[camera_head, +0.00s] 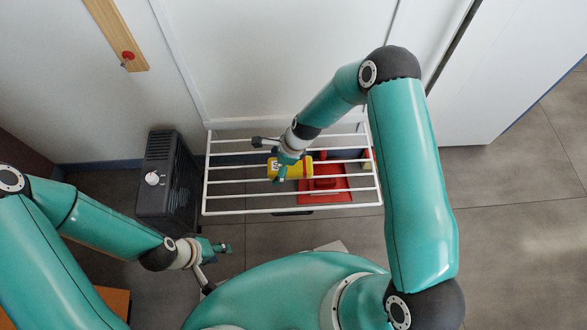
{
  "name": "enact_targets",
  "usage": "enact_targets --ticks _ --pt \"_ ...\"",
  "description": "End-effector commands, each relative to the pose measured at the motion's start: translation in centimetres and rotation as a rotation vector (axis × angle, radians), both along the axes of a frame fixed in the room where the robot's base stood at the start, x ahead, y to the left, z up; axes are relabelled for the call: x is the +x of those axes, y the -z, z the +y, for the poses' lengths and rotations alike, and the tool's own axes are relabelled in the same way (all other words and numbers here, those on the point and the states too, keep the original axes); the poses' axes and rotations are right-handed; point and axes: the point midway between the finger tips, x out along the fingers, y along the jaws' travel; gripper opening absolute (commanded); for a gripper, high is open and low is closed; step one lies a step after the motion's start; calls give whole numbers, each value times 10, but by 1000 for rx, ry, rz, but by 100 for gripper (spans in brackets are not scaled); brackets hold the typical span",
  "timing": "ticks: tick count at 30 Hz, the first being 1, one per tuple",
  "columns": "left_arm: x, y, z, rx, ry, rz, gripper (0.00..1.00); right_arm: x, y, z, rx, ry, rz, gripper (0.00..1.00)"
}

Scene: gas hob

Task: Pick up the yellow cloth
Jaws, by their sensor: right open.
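A yellow thing (298,168) with a small light label shows at the white wire rack, its shape rounded like a roll. It is the main yellow thing in view, but I cannot tell for sure that it is the cloth. My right gripper (268,161) is open over the rack, at the left end of the yellow thing. One finger overlaps that end in the picture; I cannot tell if they touch. My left gripper (217,268) is open and empty, below and left of the rack.
The white rack (235,212) has several bars and stands by the wall. A red thing (335,190) lies at or under it, beside the yellow thing. A dark heater-like box (157,200) stands left of the rack. Grey floor is clear at the right.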

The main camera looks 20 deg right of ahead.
Motion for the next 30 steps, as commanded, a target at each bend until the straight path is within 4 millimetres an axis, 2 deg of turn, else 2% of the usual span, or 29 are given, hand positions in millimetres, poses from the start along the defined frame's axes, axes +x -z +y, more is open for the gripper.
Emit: enact_targets --ticks 2,9,11,21,30 --pt "0 5 0 0 0 0 40 1 9 3 0 0 -1 100" --pt "0 4 0 0 0 0 40 2 9 4 0 1 -1 100" --pt "0 4 0 0 0 0 40 1 9 4 0 1 -1 92" --pt "0 4 0 0 0 0 40 1 9 3 0 2 1 35" --pt "0 3 0 0 0 0 40 1 7 3 0 1 0 34"
